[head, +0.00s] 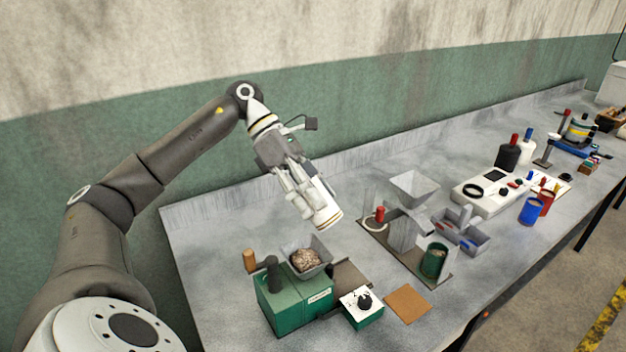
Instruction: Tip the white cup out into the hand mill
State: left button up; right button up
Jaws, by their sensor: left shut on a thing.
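My left gripper (307,192) is shut on the white cup (324,209) and holds it in the air. The cup is tilted, with its lower end pointing down and to the right, and it has a tan band near that end. The hand mill (287,303) is a green box on the bench with a grey hopper on top. Brownish grain (305,260) lies in the hopper. The cup is above and slightly right of the hopper, apart from it. I cannot see into the cup. My right gripper is out of view.
A small green-sided box (362,309) with a black knob and a brown square mat (408,304) are right of the mill. Further right stand a grey hopper (414,187), a green cup (434,261) and a grey bin (462,236). The bench behind the mill is clear.

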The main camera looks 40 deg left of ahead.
pick_arm(q)
jog(key=shift+r+y+p, duration=0.5)
jog(key=shift+y+p, duration=0.3)
jog(key=shift+p, duration=0.2)
jog(key=shift+f+y+p, duration=0.25)
jog(key=shift+y+p, duration=0.1)
jog(key=shift+y, duration=0.05)
jog(key=y+p, duration=0.2)
jog(key=p, duration=0.1)
jog(key=r+y+p, duration=0.1)
jog(key=y+p, duration=0.2)
jog(key=p, duration=0.1)
jog(key=shift+d+r+g, duration=0.1)
jog(key=shift+r+g, duration=0.1)
jog(key=shift+g, duration=0.1)
jog(key=shift+y+p, duration=0.5)
jog(key=shift+p, duration=0.1)
jog(key=shift+f+y, duration=0.2)
jog(key=shift+y, duration=0.3)
jog(key=shift+f, duration=0.1)
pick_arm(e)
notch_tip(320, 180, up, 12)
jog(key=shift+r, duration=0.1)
